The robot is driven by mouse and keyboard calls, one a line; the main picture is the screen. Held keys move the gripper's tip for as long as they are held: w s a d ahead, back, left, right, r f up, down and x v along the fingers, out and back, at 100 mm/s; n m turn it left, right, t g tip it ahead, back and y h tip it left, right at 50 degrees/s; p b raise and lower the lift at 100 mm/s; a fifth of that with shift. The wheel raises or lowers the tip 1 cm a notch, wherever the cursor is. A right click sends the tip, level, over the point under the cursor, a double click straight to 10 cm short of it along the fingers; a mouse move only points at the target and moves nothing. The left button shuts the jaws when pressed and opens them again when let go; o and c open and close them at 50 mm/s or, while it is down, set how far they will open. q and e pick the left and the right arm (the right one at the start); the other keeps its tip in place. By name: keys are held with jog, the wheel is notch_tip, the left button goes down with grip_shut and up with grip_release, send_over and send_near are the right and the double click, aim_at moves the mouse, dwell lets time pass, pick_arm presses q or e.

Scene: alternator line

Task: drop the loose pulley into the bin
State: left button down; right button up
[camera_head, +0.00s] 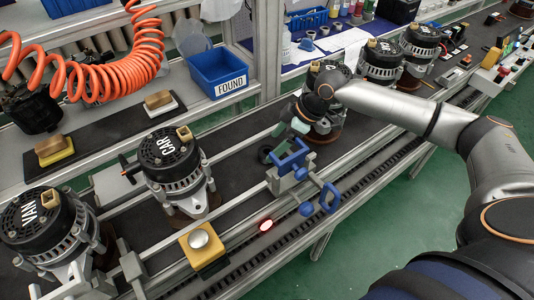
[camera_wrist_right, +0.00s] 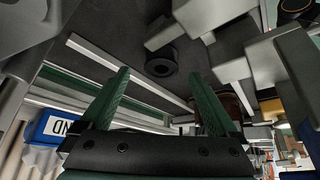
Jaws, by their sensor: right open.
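The loose pulley, a small black ring, lies on the dark conveyor (camera_head: 232,145) left of the blue clamp (camera_head: 288,165); it shows in the head view (camera_head: 265,155) and in the wrist view (camera_wrist_right: 161,67). My right gripper (camera_head: 288,136) is over the conveyor close to the pulley. In the wrist view its two green fingers (camera_wrist_right: 162,76) are spread and empty, with the pulley beyond and between their tips. The bin is a blue box marked FOUND (camera_head: 222,78), behind the conveyor; part of it shows in the wrist view (camera_wrist_right: 55,128). My left gripper is out of view.
Alternators marked CAR (camera_head: 170,158) and VAN (camera_head: 42,225) stand left of the pulley, with several more on the right. Orange coiled hose (camera_head: 110,75) hangs at upper left. A yellow button box (camera_head: 203,255) sits on the front rail.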

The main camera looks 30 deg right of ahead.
aim_at(268, 151)
jog(key=x, duration=0.3)
jog(key=shift+a+f, duration=0.1)
jog(key=shift+f, duration=0.05)
jog(key=shift+c, duration=0.2)
grip_shut()
dwell(0.4)
